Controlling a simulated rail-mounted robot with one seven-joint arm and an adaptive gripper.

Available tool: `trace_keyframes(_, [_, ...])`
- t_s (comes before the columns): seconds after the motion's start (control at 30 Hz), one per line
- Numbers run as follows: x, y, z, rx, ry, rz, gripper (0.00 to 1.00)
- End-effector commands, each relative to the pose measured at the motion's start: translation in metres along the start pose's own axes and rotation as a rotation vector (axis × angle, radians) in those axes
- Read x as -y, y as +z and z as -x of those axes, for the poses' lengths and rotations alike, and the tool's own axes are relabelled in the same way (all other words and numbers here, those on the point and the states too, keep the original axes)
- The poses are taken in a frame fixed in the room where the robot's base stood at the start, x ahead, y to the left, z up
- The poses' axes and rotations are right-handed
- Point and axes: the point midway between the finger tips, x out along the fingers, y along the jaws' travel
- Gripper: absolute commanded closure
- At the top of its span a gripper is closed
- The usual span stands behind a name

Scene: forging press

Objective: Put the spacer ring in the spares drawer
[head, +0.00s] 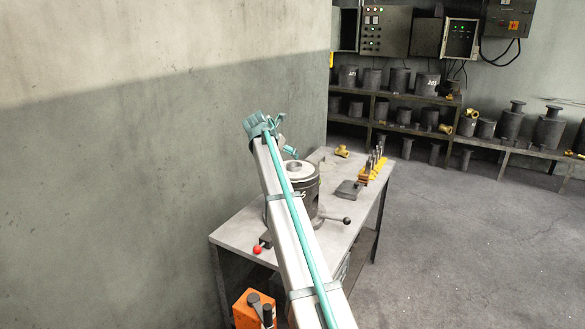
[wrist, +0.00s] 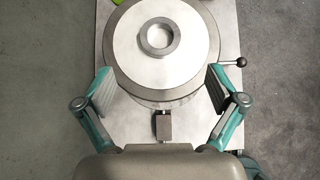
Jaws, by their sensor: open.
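A small grey ring (wrist: 160,54), which looks like the spacer ring, lies flat at the middle of a pale round plate (wrist: 130,55) in the wrist view. The plate tops a dark round fixture (head: 308,191) on the workbench (head: 237,236). My gripper (wrist: 160,84) is open and empty, its pads apart on either side of the fixture's near part, with the ring farther up the picture. In the head view my gripper (head: 290,152) shows small above the fixture. My arm hides part of the fixture and the bench front; I cannot clearly make out the spares drawer.
A black-knobbed lever (head: 346,221) sticks out right of the fixture, and a red knob (head: 257,249) is at its left. A yellow tool rack (head: 374,168), a dark block (head: 348,190) and a brass fitting (head: 342,151) are on the bench. A wall stands close left.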

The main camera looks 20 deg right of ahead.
Motion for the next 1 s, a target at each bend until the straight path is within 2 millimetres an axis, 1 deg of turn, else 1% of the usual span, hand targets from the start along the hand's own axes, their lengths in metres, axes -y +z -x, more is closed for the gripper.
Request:
trace_keyframes(0.3, [-0.001, 0.001, -0.042, -0.001, 0.0, -0.001, 0.05])
trace_keyframes(0.57, [0.0, 0.002, -0.058, -0.001, 0.0, -0.003, 0.05])
trace_keyframes(0.67, [0.0, 0.003, -0.069, -0.001, 0.0, -0.003, 0.05])
trace_keyframes(0.83, [0.0, 0.003, -0.092, -0.001, 0.001, -0.002, 0.05])
trace_keyframes(0.9, [0.001, 0.002, -0.099, -0.001, 0.001, -0.002, 0.05])
trace_keyframes(1.0, [0.001, 0.0, -0.102, 0.0, 0.002, -0.003, 0.05])
